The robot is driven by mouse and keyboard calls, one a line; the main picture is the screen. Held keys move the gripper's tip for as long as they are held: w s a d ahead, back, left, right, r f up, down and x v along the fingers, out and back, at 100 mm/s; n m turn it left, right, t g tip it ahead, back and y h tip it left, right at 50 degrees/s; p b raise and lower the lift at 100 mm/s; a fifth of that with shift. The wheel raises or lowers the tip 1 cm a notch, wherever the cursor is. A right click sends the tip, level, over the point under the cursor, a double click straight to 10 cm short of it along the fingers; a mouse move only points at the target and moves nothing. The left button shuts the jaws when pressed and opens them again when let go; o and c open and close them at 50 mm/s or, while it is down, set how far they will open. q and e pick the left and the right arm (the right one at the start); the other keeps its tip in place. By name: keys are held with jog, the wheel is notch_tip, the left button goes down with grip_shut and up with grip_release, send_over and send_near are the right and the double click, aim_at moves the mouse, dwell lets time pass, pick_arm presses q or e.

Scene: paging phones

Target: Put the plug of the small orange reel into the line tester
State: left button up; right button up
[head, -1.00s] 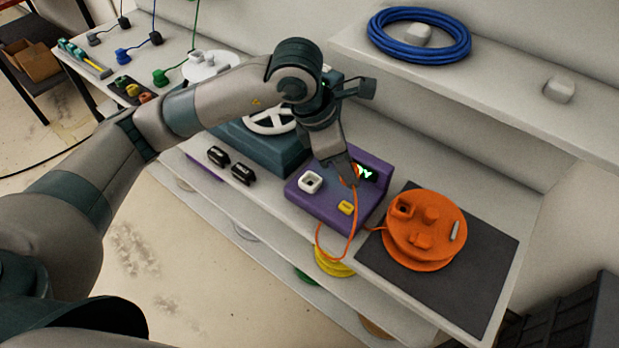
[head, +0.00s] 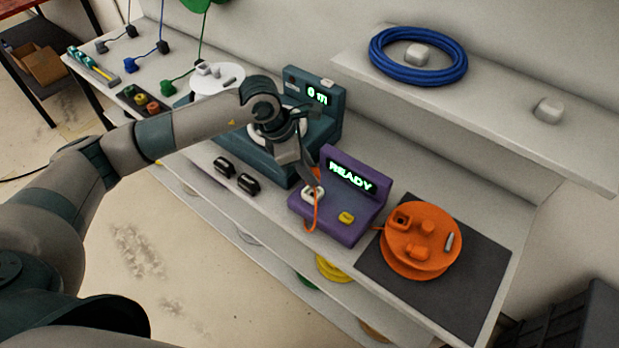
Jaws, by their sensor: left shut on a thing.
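The line tester (head: 372,208) is a purple box on the bench with a lit display reading "READY", a white square socket (head: 306,196) and a yellow button. The small orange reel (head: 412,262) lies on a dark mat to its right. My left gripper (head: 314,184) is right at the white socket, shut on the orange plug at the end of the orange cable (head: 314,216). The plug is mostly hidden by the fingers, and I cannot tell whether it is in the socket. The cable loops down the tester's front. My right gripper is not in view.
A teal machine (head: 330,132) with a lit display stands left of the tester. A blue cable coil (head: 378,56) is on the upper shelf. The dark mat (head: 470,305) has bare room around the reel.

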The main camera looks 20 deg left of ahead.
pick_arm(q)
notch_tip(320, 180, down, 3)
jog(key=shift+r+p, duration=0.1)
jog(key=shift+p, duration=0.9)
jog(key=shift+f, duration=0.55)
jog(key=shift+f, duration=0.25)
jog(key=o, duration=1.1)
jog(key=shift+c, duration=0.2)
jog(key=shift+r, duration=0.15)
